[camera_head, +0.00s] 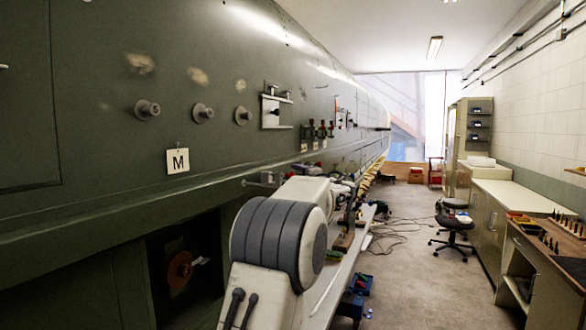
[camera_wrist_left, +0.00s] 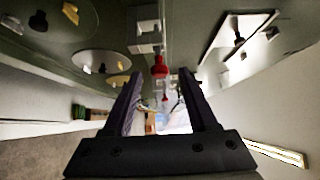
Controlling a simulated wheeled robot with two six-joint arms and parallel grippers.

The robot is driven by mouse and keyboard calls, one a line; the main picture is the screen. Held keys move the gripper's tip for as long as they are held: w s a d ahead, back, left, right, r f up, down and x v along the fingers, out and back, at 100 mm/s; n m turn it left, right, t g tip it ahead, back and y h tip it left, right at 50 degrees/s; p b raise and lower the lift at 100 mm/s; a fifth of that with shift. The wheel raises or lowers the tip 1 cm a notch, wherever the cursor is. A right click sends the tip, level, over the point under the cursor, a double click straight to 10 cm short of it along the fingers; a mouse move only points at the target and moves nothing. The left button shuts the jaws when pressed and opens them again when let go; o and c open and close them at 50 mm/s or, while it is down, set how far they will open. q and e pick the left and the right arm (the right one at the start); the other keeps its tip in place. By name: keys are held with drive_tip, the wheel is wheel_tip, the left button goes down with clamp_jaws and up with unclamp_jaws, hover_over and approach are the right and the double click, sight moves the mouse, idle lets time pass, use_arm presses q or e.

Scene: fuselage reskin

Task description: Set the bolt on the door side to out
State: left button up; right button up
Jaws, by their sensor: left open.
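A metal slide latch (camera_head: 276,108) sits on a light plate on the dark green fuselage wall in the head view; farther along is a row of small dark fittings (camera_head: 318,131). I cannot tell which fitting is the door-side bolt. My left arm reaches forward along the wall, and its gripper is small and partly hidden there. In the left wrist view my left gripper (camera_wrist_left: 160,78) is open, its two dark fingers apart and nothing seen held. A red knob (camera_wrist_left: 160,67) below a pale bracket (camera_wrist_left: 147,36) shows between and beyond the fingertips. My right gripper is not in view.
Round knobs (camera_head: 203,113) and an M card (camera_head: 177,161) are on the near wall. A low opening holds an orange disc (camera_head: 180,270). A workbench (camera_head: 552,245) and a stool (camera_head: 455,222) stand right of the aisle; cables (camera_head: 405,236) lie on its floor.

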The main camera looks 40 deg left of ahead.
sight(293, 176)
use_arm(q)
drive_tip(key=shift+p+x, duration=0.6)
drive_tip(key=shift+x, duration=0.9)
drive_tip(key=shift+s+a, duration=0.1)
drive_tip(key=shift+s, duration=0.05)
clamp_jaws()
drive_tip(key=shift+f, duration=0.1)
